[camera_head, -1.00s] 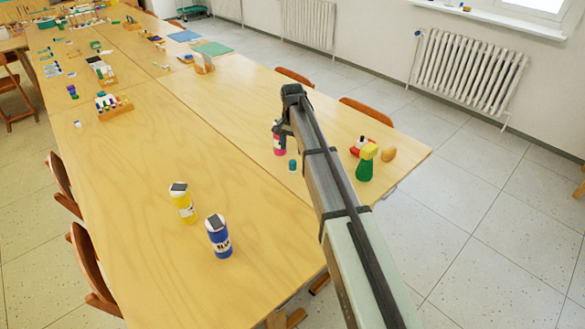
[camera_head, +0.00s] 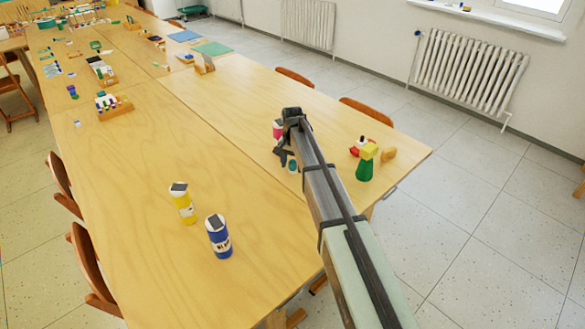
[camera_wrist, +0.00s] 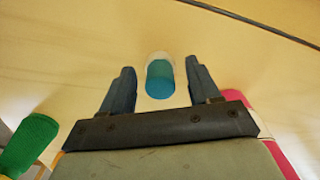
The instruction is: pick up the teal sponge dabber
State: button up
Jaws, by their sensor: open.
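The teal sponge dabber (camera_wrist: 160,78) stands on the table between my open fingers in the wrist view, with a pale part at its far end. In the head view the dabber (camera_head: 292,166) is small and close beside my gripper (camera_head: 284,154), partly hidden by it. My gripper, also in the wrist view (camera_wrist: 159,85), is open, one finger on each side of the dabber. I see a gap on both sides and no contact.
A pink bottle (camera_head: 278,128) stands just behind my gripper. Yellow (camera_head: 183,204) and blue (camera_head: 219,237) bottles stand on the left. The table (camera_head: 180,130) between is clear.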

jog(key=c, duration=1)
jog(key=shift+r, duration=0.15)
